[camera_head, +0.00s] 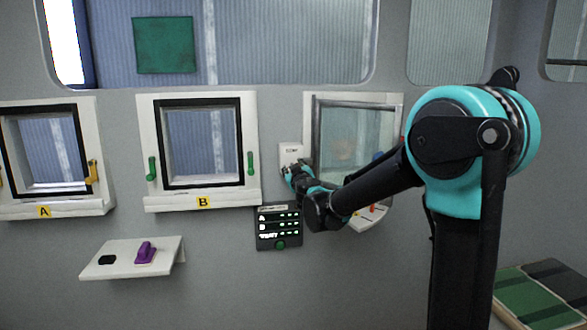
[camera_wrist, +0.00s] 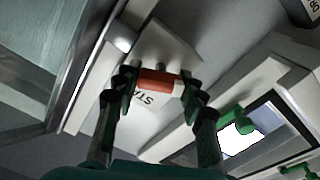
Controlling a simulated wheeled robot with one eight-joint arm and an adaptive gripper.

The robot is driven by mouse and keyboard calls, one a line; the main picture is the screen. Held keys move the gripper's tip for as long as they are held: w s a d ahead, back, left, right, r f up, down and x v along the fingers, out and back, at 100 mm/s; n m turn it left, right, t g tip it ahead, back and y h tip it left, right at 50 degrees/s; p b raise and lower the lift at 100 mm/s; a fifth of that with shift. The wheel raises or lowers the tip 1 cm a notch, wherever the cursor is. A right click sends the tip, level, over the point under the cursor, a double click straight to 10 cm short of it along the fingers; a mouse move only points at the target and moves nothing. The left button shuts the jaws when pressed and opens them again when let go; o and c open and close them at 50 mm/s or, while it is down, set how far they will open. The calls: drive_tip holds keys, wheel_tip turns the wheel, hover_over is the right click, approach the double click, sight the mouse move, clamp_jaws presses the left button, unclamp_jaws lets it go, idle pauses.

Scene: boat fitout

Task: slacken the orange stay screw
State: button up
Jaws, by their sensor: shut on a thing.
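The orange stay screw (camera_wrist: 157,79) shows in the wrist view as a short orange cylinder on a pale block, beside a label with the letters "STA" readable. My gripper (camera_wrist: 156,87) has a dark finger on each side of it and is shut on it. In the head view my gripper (camera_head: 291,173) is at the wall between window B and the glass pane (camera_head: 345,142) on the right, just below a small white plate (camera_head: 291,151). The screw is hidden there by my gripper.
Window B (camera_head: 203,201) has green handles; window A (camera_head: 44,211) has yellow ones. A dark panel (camera_head: 279,228) with a green button hangs below my gripper. A small shelf (camera_head: 125,262) holds a purple thing (camera_head: 146,252) and a black one. My arm crosses before the right pane.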

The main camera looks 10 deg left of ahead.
drive_tip(key=n, duration=0.7)
drive_tip(key=shift+a, duration=0.1)
drive_tip(key=n, duration=0.4)
drive_tip(key=shift+f, duration=0.15)
drive_tip(key=n, duration=0.8)
drive_tip(key=shift+f, duration=0.1)
drive_tip(key=n, duration=0.3)
drive_tip(key=shift+n, duration=0.4)
drive_tip(key=n, duration=0.3)
drive_tip(key=shift+f, duration=0.1)
drive_tip(key=shift+n, duration=1.9)
drive_tip(key=shift+d, duration=0.2)
